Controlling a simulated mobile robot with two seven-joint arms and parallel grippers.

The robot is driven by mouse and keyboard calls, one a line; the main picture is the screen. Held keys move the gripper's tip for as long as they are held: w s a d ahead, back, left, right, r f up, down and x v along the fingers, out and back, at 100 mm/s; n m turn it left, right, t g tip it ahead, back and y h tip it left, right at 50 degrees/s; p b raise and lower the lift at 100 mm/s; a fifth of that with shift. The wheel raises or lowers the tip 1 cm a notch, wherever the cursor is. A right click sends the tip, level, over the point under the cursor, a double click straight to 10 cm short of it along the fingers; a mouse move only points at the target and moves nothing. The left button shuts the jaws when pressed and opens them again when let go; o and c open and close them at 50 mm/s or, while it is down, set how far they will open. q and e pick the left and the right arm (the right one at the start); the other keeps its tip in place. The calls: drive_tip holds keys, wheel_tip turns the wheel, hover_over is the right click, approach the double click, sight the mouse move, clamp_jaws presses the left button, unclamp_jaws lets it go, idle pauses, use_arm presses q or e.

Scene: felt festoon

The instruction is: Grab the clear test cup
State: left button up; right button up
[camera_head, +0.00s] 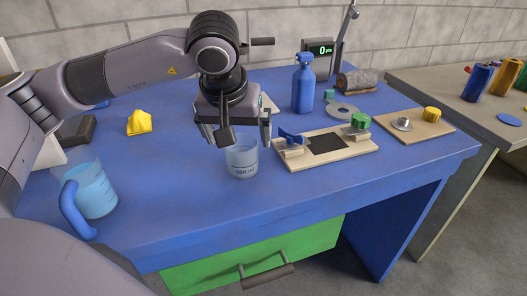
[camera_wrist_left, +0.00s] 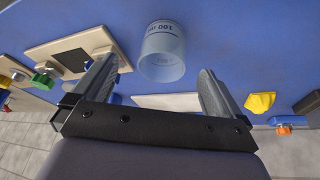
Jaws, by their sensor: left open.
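The clear test cup (camera_head: 242,160) stands upright on the blue table, marked "100 ml". My left gripper (camera_head: 238,138) is open just above and behind it in the head view, and one finger overlaps the cup's rim there. In the left wrist view the cup (camera_wrist_left: 163,52) lies ahead between the lines of the two open fingers (camera_wrist_left: 157,92), with nothing held. I cannot tell how far the fingertips are from the cup. My right gripper is not in view.
A blue-handled pitcher (camera_head: 92,190) with liquid stands at left. A wooden fixture board (camera_head: 330,160) with blue and green clamps lies right of the cup. A blue bottle (camera_head: 303,85) and yellow piece (camera_head: 139,122) stand behind. The table front is clear.

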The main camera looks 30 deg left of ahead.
sight(241, 144)
use_arm(q)
drive_tip(key=shift+w+a+r+y, duration=0.15)
drive_tip(key=shift+w+a+y, duration=0.15)
drive_tip(key=shift+w+a, duration=0.1)
drive_tip(key=x, duration=0.6)
drive_tip(key=shift+w+a+f, duration=0.15)
drive_tip(key=shift+w+f, duration=0.05)
drive_tip(key=shift+w, duration=0.3)
drive_tip(key=c, duration=1.1)
